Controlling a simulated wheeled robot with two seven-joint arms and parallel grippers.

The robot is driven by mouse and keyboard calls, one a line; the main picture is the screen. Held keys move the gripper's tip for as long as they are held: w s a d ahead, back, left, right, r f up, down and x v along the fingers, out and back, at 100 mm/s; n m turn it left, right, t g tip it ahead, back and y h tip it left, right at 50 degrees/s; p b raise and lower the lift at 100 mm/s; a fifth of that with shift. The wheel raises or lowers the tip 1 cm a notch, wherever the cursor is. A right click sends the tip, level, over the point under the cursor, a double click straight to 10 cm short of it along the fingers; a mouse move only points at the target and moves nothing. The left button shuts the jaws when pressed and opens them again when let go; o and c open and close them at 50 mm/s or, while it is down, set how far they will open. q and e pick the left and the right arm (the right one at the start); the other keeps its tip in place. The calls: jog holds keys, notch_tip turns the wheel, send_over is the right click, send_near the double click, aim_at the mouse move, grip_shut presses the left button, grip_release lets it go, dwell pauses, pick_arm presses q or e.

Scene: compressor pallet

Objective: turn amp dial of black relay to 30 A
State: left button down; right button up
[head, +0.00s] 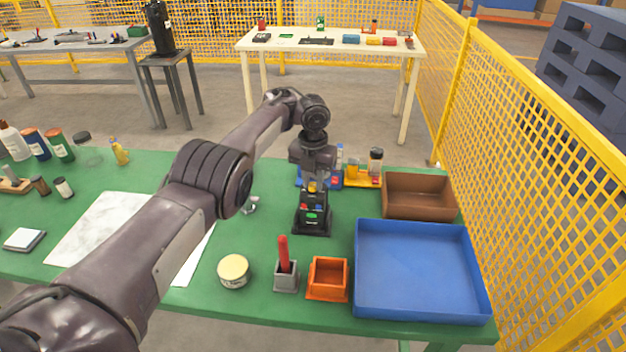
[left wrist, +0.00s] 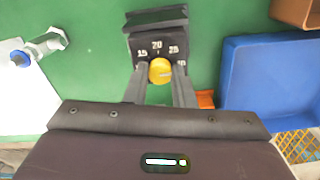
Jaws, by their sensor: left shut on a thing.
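The black relay (head: 311,222) stands on the green table, below my left gripper (head: 313,183). In the left wrist view the relay (left wrist: 156,40) shows a yellow amp dial (left wrist: 160,70) with the numbers 15, 20 and 25 around it, and a partly hidden number at the right. My left gripper (left wrist: 160,84) is shut on the yellow dial, one finger at each side. A pale line on the dial seems to point right, but it is too small to read surely. My right gripper is in neither view.
A blue tray (head: 421,312), a brown box (head: 418,181), an orange bin (head: 328,292) and a grey holder with a red stick (head: 284,280) surround the relay. A round tin (head: 233,270) is front left.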

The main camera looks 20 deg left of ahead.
aim_at(313, 185)
pick_arm(q)
jog(key=c, duration=1.2)
grip_release()
jog(key=shift+r, duration=0.1)
notch_tip(313, 185, up, 8)
jog(key=shift+f, duration=0.2)
